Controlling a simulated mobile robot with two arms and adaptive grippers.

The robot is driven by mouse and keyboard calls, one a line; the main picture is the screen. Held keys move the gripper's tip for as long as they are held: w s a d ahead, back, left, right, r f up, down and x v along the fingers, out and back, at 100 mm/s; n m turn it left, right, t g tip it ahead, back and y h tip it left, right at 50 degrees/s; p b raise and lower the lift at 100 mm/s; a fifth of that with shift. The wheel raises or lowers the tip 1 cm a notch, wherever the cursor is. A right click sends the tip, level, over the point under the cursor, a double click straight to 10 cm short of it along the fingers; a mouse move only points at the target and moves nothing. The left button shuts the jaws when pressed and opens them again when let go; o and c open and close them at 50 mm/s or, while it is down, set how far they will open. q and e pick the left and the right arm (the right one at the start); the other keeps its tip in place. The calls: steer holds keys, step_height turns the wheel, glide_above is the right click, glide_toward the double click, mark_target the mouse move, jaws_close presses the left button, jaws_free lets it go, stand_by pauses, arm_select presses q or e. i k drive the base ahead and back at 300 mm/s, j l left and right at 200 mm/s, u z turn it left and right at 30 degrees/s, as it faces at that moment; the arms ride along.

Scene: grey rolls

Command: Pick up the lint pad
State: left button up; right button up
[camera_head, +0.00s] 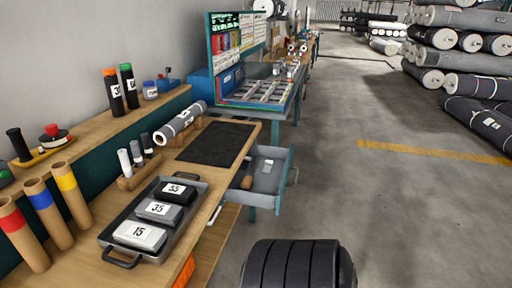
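No item is clearly recognisable as the lint pad. A grey metal tray (205,196) with black handles sits at the bench's near end. It holds three block-like pads: a white-topped one marked 15 (139,235), a grey one marked 35 (158,210) and a black one that seems marked 55 (175,191). A flat black mat (215,142) lies bare on the bench beyond the tray. On the upper shelf, a small black item with a red knob (53,135) rests on a yellow-edged base. Neither of my grippers is in view.
Brown tubes with coloured bands (43,207) stand left of the tray. A wooden holder (140,173) with small cylinders and a grey roll (180,122) lie behind it. An open grey drawer (267,176) juts into the aisle.

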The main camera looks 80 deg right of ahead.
mark_target(246, 184)
steer(key=i+j, duration=0.15)
steer(key=j, duration=0.25)
steer(key=z, duration=2.45)
steer(key=u, duration=0.4)
steer(key=i+l+u, duration=0.2)
steer(key=l+u, duration=0.2)
steer(key=i+l+u, duration=0.15)
steer(key=l+u, duration=0.25)
steer(key=i+l+u, duration=0.1)
steer(key=l+u, duration=0.3)
